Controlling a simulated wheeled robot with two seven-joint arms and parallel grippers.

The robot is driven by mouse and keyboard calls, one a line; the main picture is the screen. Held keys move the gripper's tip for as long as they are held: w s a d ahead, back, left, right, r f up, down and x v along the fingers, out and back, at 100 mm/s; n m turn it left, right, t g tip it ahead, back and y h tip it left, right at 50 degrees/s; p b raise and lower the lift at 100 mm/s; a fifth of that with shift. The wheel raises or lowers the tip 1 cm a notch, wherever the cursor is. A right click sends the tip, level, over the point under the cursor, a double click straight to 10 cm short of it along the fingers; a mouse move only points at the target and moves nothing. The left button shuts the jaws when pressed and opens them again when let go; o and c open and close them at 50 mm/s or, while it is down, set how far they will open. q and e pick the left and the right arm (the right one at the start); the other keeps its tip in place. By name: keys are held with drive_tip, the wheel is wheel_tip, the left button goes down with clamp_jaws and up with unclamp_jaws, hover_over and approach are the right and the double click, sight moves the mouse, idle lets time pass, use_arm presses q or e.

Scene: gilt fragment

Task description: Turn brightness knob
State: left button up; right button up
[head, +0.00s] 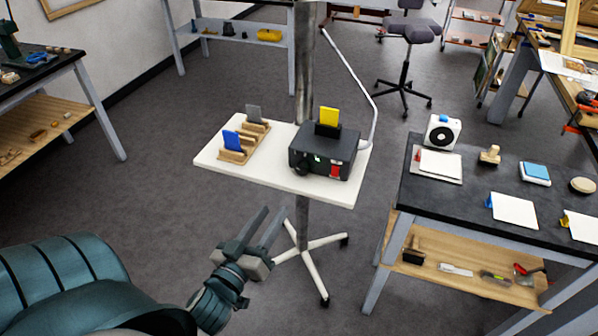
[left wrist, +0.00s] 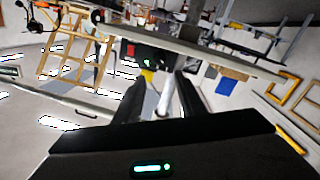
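A black box-shaped device (head: 322,152) stands on a white stand top (head: 258,184), with a yellow card (head: 329,116) upright in its top. A round black knob (head: 301,168) is on its front at the left; a red switch (head: 336,171) is to the right. My left gripper (head: 276,211) is open and empty, in front of and below the stand top, apart from the device. In the left wrist view the picture is upside down; the device (left wrist: 140,53) shows beyond the open fingers, and I cannot make out the knob there. My right gripper is not in view.
Wooden holders (head: 238,155) with a blue card (head: 232,140) and a grey card (head: 254,112) stand left of the device. A bent grey tube (head: 352,78) rises beside it. A dark-topped table (head: 470,196) stands to the right. Floor around the stand is open.

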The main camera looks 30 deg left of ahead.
sight(300, 171)
use_arm(q)
drive_tip(key=w+p, duration=0.1)
drive_tip(key=w, duration=0.4)
drive_tip(key=w+a+p, duration=0.1)
drive_tip(key=w+p, duration=0.1)
drive_tip(key=w, duration=0.3)
drive_tip(key=w+a+p, duration=0.1)
drive_tip(key=w, duration=0.4)
drive_tip(key=shift+a, duration=0.2)
drive_tip(key=shift+w+a+p, duration=0.1)
drive_tip(key=shift+w+p, duration=0.2)
drive_tip(key=shift+w, duration=0.15)
drive_tip(key=c, duration=0.8)
